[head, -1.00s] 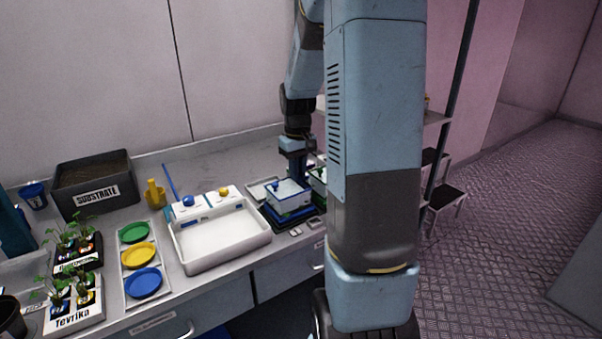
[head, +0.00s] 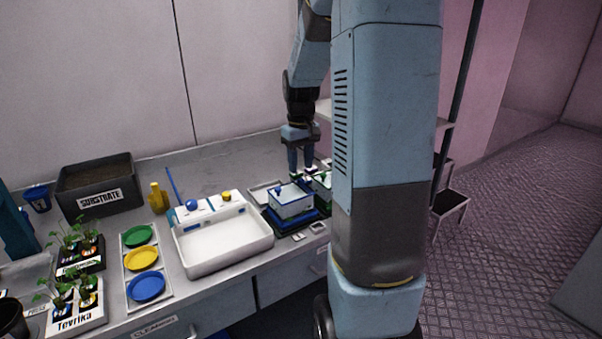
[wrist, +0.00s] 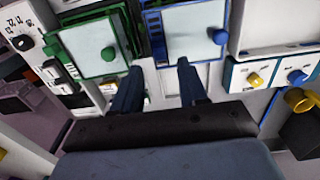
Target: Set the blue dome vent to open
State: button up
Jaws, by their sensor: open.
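The blue dome vent belongs to the pale, blue-edged dome (head: 292,203) on the bench right of the white basin. A small blue knob (head: 279,190) sits on the dome's top. In the wrist view the blue-framed dome (wrist: 190,25) is at top centre, with its round blue knob (wrist: 219,37) near its right side. I cannot tell the vent's setting. My gripper (head: 301,172) points down just behind the dome, its fingers apart. In the wrist view my gripper (wrist: 160,82) is open and empty, below the gap between the blue and green domes.
A green-framed dome (wrist: 95,42) with a green knob stands beside the blue one. The white basin (head: 222,238) with blue and yellow knobs is left of the dome. Coloured dishes, a substrate box (head: 98,188) and seedlings stand farther left.

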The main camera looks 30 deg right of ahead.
aim_at(301, 179)
notch_tip(301, 179, up, 9)
jog(key=shift+r, duration=0.15)
dwell(0.6)
jog(key=s+a+r+t, duration=0.1)
jog(key=s+a+t, duration=0.1)
jog(key=s+a, duration=0.6)
jog(key=s+a+r+t, duration=0.2)
jog(key=s+a, duration=0.6)
jog(key=s, duration=0.5)
jog(key=shift+s+t, duration=0.3)
jog(key=shift+t, duration=0.5)
